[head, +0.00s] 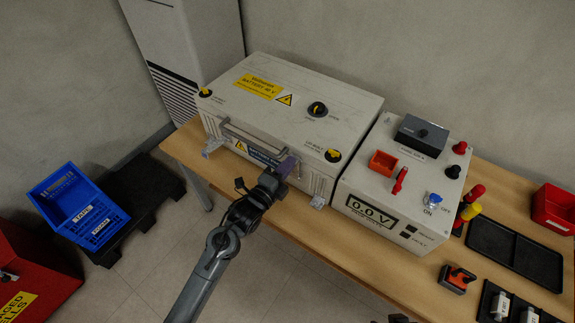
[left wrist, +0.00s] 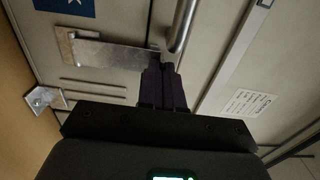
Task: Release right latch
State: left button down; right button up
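The battery case (head: 330,90) stands on the table with its lid down. A metal latch bracket (head: 318,202) shows low at its front right, and another latch (head: 211,148) at its front left. My left gripper (head: 287,167) is at the case front, by the right end of the handle bar (head: 245,138). In the left wrist view its dark fingers (left wrist: 164,70) are together, beside the handle bar (left wrist: 182,25) and the end of a flat metal latch plate (left wrist: 105,52). A bracket (left wrist: 45,98) lies apart to the left. Contact with the plate is unclear.
A grey meter unit (head: 375,208) reading 0.0 V stands close right of the case. Black trays (head: 515,254) and an orange-black tool (head: 456,279) lie further right. A dark part, perhaps my right gripper (head: 400,319), just shows at the bottom edge.

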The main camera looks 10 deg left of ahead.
pick_arm(q)
jog(key=s+a+f+t+h+b, duration=0.2)
jog(key=s+f+t+b, duration=0.2)
jog(key=b, duration=0.4)
jog(key=shift+t+h, duration=0.3)
jog(key=shift+t, duration=0.2)
jog(key=shift+s+a+f, duration=0.25)
jog(key=shift+s+f, duration=0.1)
jog(key=shift+f, duration=0.1)
jog(key=c, duration=1.3)
grip_release()
jog(key=shift+w+r, duration=0.1)
jog(key=shift+r, duration=0.1)
